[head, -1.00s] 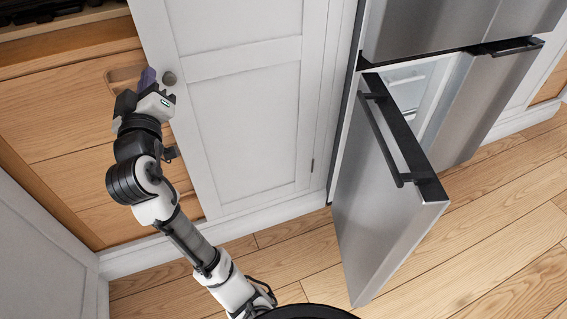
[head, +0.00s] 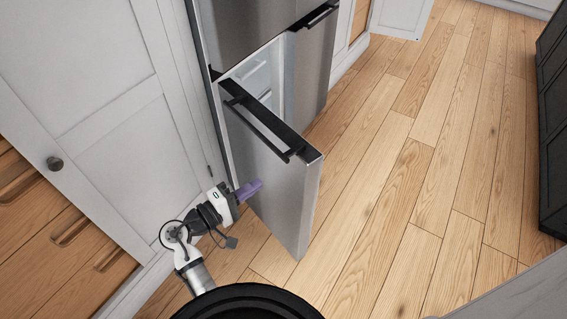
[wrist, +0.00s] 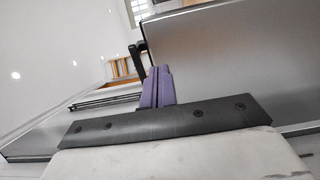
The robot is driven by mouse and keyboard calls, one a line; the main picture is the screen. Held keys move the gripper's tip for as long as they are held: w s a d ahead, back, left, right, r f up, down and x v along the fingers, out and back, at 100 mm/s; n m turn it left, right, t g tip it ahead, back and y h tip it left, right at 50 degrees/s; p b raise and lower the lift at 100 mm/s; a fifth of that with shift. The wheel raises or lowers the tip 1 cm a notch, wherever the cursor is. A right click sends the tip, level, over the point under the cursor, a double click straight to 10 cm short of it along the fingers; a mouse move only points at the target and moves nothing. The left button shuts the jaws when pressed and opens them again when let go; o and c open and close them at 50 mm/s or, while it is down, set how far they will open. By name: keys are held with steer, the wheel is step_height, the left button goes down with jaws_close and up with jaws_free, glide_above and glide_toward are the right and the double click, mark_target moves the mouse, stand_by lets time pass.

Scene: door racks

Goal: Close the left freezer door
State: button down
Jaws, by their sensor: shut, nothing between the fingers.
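The left freezer door (head: 272,183) is a stainless steel panel with a black top edge and a black bar handle (head: 258,130). It stands ajar, swung out from the fridge, with the pale freezer interior (head: 262,78) showing behind it. My gripper (head: 250,190) has purple fingers, shut and empty. In the head view it is at the outer face of the door, low and near its hinge side; I cannot tell whether it touches. In the wrist view the fingers (wrist: 158,88) point up beside the steel door panel (wrist: 235,60).
The right freezer door (head: 312,65) looks shut. A white cabinet door (head: 110,110) with a dark knob stands at the left, beside wooden drawers (head: 60,230). The wooden floor (head: 410,150) to the right is open. A dark unit (head: 553,130) stands at the far right.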

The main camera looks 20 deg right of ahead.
mark_target(294, 160)
steer(key=p+x, duration=0.2)
steer(key=x, duration=0.9)
